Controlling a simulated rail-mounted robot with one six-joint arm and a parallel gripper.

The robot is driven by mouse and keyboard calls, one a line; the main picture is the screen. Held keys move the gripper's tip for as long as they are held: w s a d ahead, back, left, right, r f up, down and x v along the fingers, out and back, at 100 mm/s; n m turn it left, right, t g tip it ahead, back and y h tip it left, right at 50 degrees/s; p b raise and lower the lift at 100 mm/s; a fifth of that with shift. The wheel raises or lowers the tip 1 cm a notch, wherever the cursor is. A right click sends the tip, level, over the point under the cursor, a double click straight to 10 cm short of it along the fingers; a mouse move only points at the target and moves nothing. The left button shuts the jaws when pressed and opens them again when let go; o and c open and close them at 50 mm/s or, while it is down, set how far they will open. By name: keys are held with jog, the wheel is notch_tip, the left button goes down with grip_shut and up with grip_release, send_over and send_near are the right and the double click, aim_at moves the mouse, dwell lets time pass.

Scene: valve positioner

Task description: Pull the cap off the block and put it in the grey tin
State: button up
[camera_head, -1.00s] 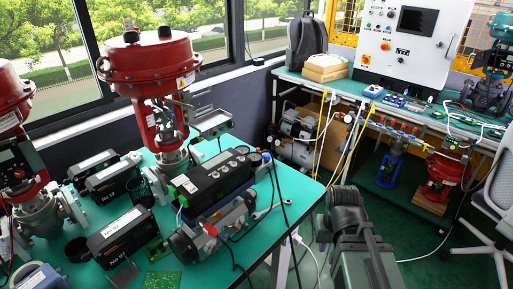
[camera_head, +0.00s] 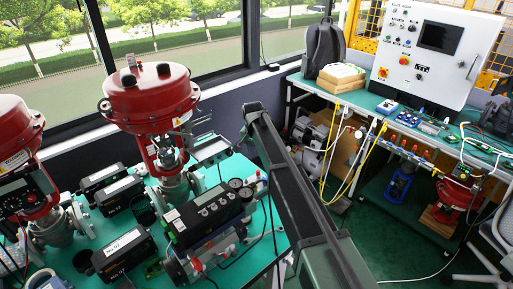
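I cannot make out the cap, the block or the grey tin for certain at this size. A black box-shaped device (camera_head: 210,212) with gauges on its right end lies on the green table beside a red-topped valve (camera_head: 152,95). A small dark round cup (camera_head: 83,262) stands at the table's front left; I cannot tell if it is the tin. My arm rises from the bottom, right of the device, and crosses in front of the table's right side. My gripper is not visible.
Several black boxes, one of them labelled (camera_head: 122,248), lie on the left of the table. A second red valve (camera_head: 22,150) stands at the far left. A workbench with a white control panel (camera_head: 427,50) is at the back right. Green floor lies between.

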aim_at(258, 170)
jog(key=f+b, duration=0.3)
jog(key=f, duration=0.1)
jog(key=w+f+b, duration=0.1)
jog(key=f+b, duration=0.7)
jog(key=shift+w+d, duration=0.2)
jog(key=shift+d, duration=0.15)
jog(key=shift+r, duration=0.15)
jog(key=shift+c, duration=0.5)
grip_shut()
